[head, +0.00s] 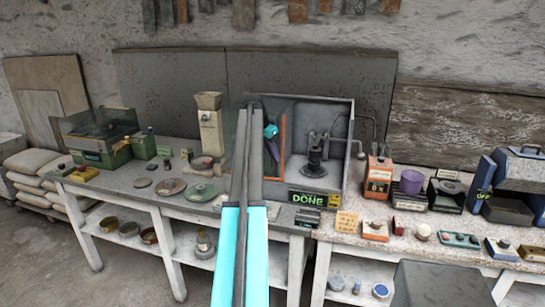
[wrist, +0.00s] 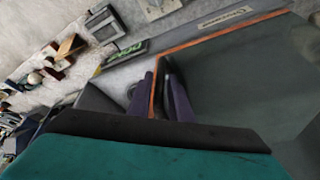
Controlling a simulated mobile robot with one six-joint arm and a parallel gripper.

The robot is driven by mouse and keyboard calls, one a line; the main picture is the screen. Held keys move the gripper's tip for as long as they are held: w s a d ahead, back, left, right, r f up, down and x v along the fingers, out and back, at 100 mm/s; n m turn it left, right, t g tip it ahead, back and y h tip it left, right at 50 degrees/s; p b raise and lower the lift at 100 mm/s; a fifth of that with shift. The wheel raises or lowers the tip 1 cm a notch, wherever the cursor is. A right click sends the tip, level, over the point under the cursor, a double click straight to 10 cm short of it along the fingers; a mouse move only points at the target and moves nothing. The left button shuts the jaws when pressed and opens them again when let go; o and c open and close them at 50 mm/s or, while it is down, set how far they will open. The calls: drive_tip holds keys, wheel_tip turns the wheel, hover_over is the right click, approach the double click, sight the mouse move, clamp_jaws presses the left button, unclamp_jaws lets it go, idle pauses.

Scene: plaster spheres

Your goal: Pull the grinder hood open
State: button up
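The grinder hood (head: 287,150) looks like a dark see-through panel with an orange edge. It stands swung out at the left side of an open-fronted grey booth (head: 348,125) on the bench. My gripper (head: 271,131) is at this panel, partly hidden behind my own arm in the head view. In the wrist view my gripper (wrist: 162,95) has its purple fingers on both sides of the hood's orange edge (wrist: 153,92), close against it. The hood's panel (wrist: 235,85) fills the right of that view. A black machine (head: 315,157) stands inside the booth.
A sign (head: 308,199) reading "DONE" in green stands before the booth. Left on the bench are round discs (head: 171,186), a beige column machine (head: 210,125) and a green machine (head: 100,135). Right are an orange box (head: 378,178) and a purple cup (head: 411,181).

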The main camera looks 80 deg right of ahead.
drive_tip(key=v, duration=1.3)
drive_tip(key=shift+r, duration=0.3)
drive_tip(key=shift+s, duration=0.1)
